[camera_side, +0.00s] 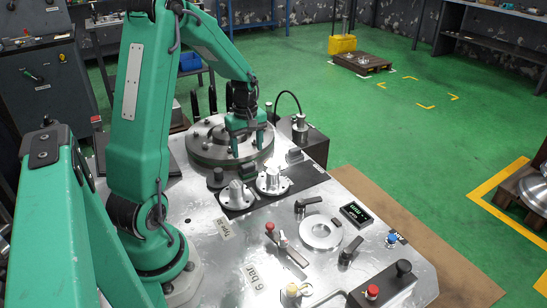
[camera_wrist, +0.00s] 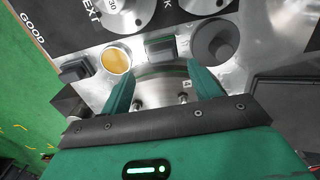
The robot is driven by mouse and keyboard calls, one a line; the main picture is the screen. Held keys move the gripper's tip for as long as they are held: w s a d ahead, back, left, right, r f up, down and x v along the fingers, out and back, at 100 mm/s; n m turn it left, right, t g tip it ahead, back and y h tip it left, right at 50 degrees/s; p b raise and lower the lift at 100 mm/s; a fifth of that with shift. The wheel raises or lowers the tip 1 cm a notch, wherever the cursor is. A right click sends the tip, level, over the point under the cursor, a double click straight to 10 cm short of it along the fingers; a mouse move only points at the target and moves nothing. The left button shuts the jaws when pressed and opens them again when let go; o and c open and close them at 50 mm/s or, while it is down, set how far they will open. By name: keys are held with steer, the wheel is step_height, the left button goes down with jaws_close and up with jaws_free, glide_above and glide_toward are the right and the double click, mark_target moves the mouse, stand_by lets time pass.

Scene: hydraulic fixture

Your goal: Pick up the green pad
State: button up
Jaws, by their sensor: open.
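My gripper (camera_side: 248,150) points down over the front right of the round metal fixture (camera_side: 203,150). In the wrist view my gripper (camera_wrist: 160,76) has its two green fingers apart, with nothing seen held between them. The bolted rim of the fixture (camera_wrist: 155,92) shows between the fingers. A dark square block (camera_wrist: 160,48) lies just beyond the fingertips. The space right under the palm is hidden.
Two flanged metal parts (camera_side: 237,195) (camera_side: 272,181) stand on black plates in front of the fixture. A black round knob (camera_wrist: 213,40) and an amber disc (camera_wrist: 117,60) flank the block.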

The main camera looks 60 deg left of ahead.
mark_target(248, 164)
steer(key=shift+s+f, duration=0.1)
steer(key=shift+f, duration=3.7)
steer(key=c, duration=0.8)
